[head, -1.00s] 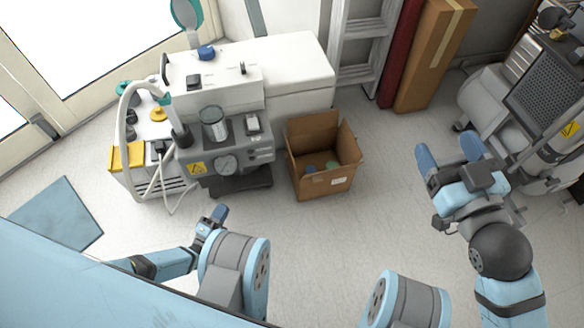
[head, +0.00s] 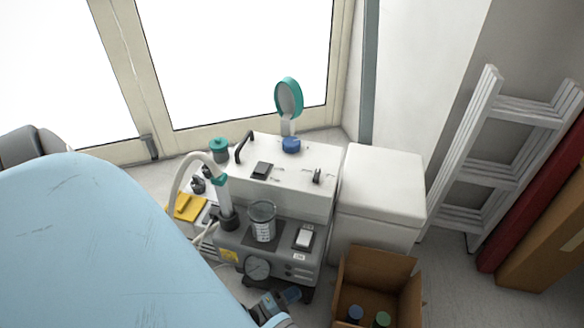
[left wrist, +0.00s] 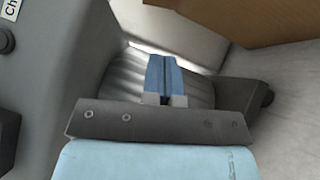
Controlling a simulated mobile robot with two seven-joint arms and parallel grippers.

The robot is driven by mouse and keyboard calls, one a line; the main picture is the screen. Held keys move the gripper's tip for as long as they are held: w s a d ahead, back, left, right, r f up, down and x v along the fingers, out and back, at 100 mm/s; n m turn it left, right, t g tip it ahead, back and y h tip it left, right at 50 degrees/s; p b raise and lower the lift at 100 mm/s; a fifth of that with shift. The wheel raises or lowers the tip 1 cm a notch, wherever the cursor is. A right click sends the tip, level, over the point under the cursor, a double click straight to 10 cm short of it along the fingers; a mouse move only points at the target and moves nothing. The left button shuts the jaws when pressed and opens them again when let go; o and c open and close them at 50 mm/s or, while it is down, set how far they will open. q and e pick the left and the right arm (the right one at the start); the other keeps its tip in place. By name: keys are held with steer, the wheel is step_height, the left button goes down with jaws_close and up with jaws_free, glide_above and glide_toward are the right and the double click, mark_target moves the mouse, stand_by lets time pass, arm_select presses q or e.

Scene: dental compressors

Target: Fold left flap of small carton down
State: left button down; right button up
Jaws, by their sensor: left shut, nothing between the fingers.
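The small brown carton (head: 380,268) stands on the floor at the bottom of the head view, open at the top with its flaps up. Its left flap (head: 340,287) stands upright on the side toward the compressor. Two containers with a blue lid (head: 355,313) and a green lid (head: 382,319) are inside. My left gripper (head: 291,296) is just left of the carton, below the compressor front, apart from the flap. In the left wrist view its blue fingers (left wrist: 164,76) are together and empty, and brown cardboard (left wrist: 225,20) shows at top right. My right gripper is out of view.
The grey compressor unit (head: 285,262) with a gauge and glass jar stands close behind my left gripper. A white cabinet (head: 382,195) is behind the carton. A ladder (head: 470,160), a red panel (head: 535,220) and a tall brown box (head: 550,250) lean at the right.

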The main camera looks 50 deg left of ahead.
mark_target(334, 284)
arm_select(q)
steer(key=w+d+r, duration=0.2)
steer(key=w+d, duration=0.2)
steer(key=w, duration=0.3)
steer(key=shift+w+d+b, duration=0.25)
steer(key=shift+d+b, duration=0.05)
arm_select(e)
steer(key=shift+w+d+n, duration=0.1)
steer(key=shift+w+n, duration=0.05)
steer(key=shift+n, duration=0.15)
